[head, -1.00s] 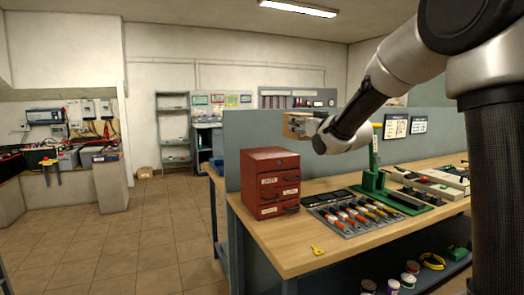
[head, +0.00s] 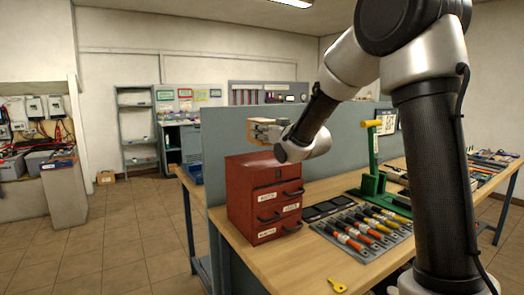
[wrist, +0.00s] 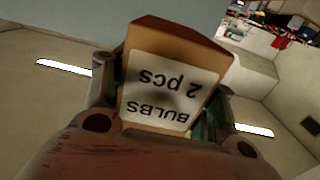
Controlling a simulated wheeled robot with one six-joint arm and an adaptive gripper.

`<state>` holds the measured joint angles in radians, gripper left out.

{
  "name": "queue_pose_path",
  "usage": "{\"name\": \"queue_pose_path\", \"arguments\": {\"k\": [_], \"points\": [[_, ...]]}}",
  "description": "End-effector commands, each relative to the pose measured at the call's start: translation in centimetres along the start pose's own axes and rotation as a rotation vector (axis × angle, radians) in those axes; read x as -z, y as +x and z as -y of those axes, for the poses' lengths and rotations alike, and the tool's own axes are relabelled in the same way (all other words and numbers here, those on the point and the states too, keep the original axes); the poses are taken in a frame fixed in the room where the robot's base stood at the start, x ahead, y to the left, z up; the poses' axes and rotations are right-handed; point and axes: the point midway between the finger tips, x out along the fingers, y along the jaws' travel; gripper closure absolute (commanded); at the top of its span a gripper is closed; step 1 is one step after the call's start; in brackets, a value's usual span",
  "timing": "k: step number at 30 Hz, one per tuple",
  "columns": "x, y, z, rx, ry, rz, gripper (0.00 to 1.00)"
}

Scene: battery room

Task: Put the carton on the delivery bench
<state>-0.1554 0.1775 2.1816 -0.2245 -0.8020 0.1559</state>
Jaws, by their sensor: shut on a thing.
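The carton is a small tan box (wrist: 172,78) with a white label reading "BULBS 2 pcs", upside down in the wrist view. My gripper (wrist: 160,97) is shut on it, with a finger on each side. In the head view my gripper (head: 268,131) holds the carton (head: 256,122) in the air, above and behind the red drawer cabinet's top. Part of the carton is hidden by the fingers. A wooden-topped bench (head: 290,270) stands in front; I cannot tell whether it is the delivery bench.
The red drawer cabinet (head: 264,200), a green stand (head: 373,165) and a rack of screwdrivers (head: 365,235) occupy the bench. A grey panel (head: 215,160) rises along its back. Tiled floor (head: 130,235) is free at left. A box (head: 106,176) lies by the far wall.

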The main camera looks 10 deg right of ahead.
Motion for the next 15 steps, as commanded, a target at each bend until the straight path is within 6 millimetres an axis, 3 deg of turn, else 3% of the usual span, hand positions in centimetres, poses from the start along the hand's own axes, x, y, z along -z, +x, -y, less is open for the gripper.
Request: {"name": "queue_pose_path", "arguments": {"k": [12,15], "points": [[-5.2,0.0,0.0,0.0,0.0,0.001,0.79],[-5.7,0.0,0.0,0.0,-0.001,-0.003,0.79]]}}
